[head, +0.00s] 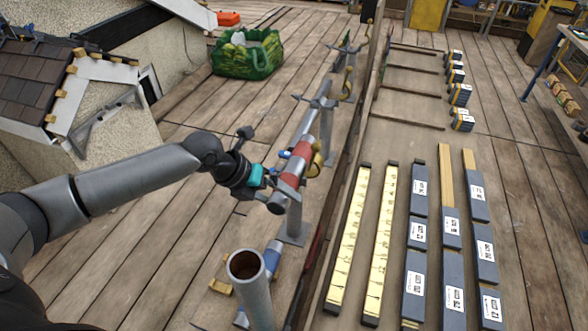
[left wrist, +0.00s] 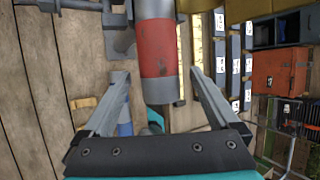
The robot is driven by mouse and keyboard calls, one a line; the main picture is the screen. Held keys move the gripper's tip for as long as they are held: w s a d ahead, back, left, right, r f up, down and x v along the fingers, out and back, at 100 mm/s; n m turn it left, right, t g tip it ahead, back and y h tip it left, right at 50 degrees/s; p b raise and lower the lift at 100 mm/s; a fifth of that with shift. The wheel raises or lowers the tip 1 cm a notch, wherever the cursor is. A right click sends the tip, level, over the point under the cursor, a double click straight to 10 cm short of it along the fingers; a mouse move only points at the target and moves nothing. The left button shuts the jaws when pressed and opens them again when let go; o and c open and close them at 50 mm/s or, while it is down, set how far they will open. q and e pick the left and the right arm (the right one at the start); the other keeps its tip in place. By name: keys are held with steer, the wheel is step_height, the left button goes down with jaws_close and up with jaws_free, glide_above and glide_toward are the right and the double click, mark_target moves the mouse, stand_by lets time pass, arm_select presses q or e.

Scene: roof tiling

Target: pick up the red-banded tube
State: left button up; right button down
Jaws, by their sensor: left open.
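The red-banded tube (head: 293,165) is grey with red bands and rests along a row of metal stands, its near end jutting toward me. In the left wrist view the tube (left wrist: 156,50) comes down from the top, with its near end between the fingers. My left gripper (head: 279,175) is at this near end, on the tube's left side in the head view. Its fingers (left wrist: 158,85) stand apart, one on each side of the tube, with visible gaps. My right gripper is not in view.
A hollow grey pipe (head: 256,300) stands upright at the front. A metal stand (head: 295,220) is under the tube. Rows of wrapped tile packs (head: 415,235) and yellow battens (head: 348,240) lie to the right. A green bag (head: 247,60) sits at the back; open planks lie left.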

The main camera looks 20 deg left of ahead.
arm_select(q)
steer(key=shift+f, duration=0.15)
jaws_close()
stand_by(0.7)
steer(key=shift+w, duration=0.1)
